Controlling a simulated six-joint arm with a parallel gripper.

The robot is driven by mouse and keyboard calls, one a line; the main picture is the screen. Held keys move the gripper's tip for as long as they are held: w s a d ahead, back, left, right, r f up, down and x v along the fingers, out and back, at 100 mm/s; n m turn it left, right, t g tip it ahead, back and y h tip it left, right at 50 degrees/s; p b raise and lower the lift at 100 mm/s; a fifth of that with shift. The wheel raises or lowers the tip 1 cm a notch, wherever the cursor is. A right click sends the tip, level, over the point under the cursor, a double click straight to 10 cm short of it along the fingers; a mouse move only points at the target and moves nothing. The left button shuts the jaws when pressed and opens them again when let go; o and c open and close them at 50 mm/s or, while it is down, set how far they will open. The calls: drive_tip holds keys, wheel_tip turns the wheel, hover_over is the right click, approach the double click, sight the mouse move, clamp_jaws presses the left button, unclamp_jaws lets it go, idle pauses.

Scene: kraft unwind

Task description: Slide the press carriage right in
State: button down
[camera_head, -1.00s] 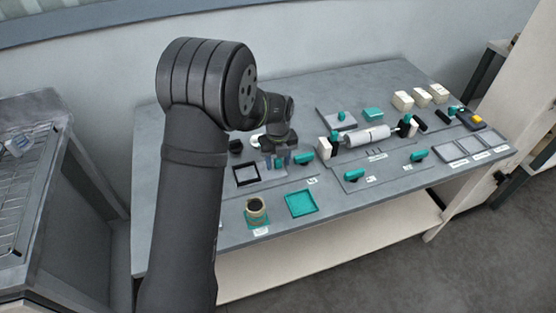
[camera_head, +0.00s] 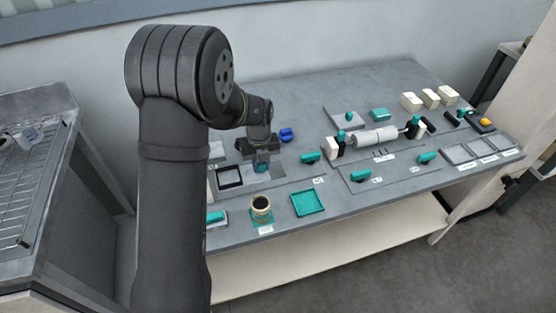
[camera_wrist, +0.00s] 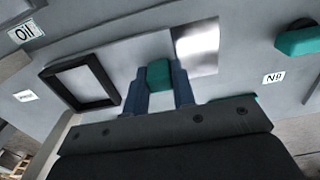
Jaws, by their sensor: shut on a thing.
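My gripper (camera_head: 261,165) is shut on a small teal block, the press carriage's grip. The teal block (camera_wrist: 158,75) sits between my two blue-grey fingers in the wrist view. The carriage appears to be the flat piece with a square black frame (camera_head: 229,177) left of my gripper. The frame (camera_wrist: 80,82) also shows in the wrist view, left of the fingers, with a bright metal plate (camera_wrist: 198,48) to the right. My fingers hide part of the grip, and my arm covers the left part of the table in the head view.
A tape roll on a teal base (camera_head: 261,207) and a teal tray (camera_head: 308,203) are in front. A teal handle (camera_head: 310,157) lies to the right, near a white roller (camera_head: 375,137). A blue knob (camera_head: 287,135) stands behind my gripper. Bare table shows at the back.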

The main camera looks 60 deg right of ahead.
sight(238, 176)
drive_tip(key=w+a, duration=0.5)
drive_tip(key=shift+w+a, duration=0.3)
drive_tip(key=c, duration=1.2)
unclamp_jaws()
drive_tip(key=shift+w+a, duration=0.1)
drive_tip(key=shift+r, duration=0.25)
wheel_tip(238, 176, up, 17)
wheel_tip(238, 176, down, 18)
drive_tip(key=shift+r, duration=0.25)
